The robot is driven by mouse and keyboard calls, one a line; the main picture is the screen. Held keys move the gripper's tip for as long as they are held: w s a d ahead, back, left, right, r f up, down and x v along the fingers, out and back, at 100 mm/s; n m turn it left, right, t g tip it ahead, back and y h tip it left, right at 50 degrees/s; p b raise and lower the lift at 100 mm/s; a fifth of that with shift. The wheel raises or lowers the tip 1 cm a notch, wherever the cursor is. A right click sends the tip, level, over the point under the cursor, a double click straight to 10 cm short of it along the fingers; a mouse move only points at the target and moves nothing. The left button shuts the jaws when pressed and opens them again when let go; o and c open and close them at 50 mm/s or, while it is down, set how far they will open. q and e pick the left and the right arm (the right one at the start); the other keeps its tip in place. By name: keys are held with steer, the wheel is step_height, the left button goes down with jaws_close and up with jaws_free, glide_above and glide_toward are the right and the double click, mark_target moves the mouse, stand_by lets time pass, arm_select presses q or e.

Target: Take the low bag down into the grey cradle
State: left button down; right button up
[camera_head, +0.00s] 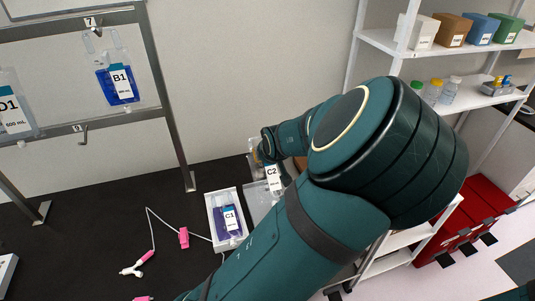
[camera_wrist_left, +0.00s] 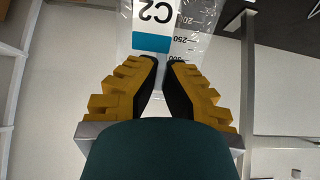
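A clear bag labelled C2 (camera_head: 272,178) stands out beside my left gripper in the head view; its label and scale (camera_wrist_left: 155,22) show upside down in the left wrist view. My left gripper (camera_head: 264,148) is above the bag's label. Its yellow-and-black fingers (camera_wrist_left: 159,62) are nearly together at the bag's edge and seem to pinch it; the contact itself is hard to see. A grey, see-through tray-like thing (camera_head: 258,205), possibly the cradle, lies below the bag, partly hidden by my arm. My right gripper is out of view.
A white tray (camera_head: 211,212) with a blue bag (camera_head: 228,220) lies beside it. Bag B1 (camera_head: 119,85) and bag D1 (camera_head: 12,110) hang on the metal rack (camera_head: 177,150). Hook 6 (camera_head: 84,137) is empty. Pink-clamped tubing (camera_head: 155,235) lies on the dark table. Shelves (camera_head: 450,42) stand right.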

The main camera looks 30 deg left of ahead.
mark_target(267, 171)
arm_select(q)
steer(key=shift+f, duration=0.75)
step_height(267, 171, down, 6)
steer(key=shift+r+b, duration=0.2)
steer(key=shift+b, duration=0.65)
steer(key=shift+f+b, duration=0.8)
steer(key=shift+f, duration=0.35)
steer(key=c, duration=1.1)
jaws_free()
steer(key=shift+o, duration=0.2)
steer(key=v, duration=1.2)
steer(key=shift+s, duration=0.1)
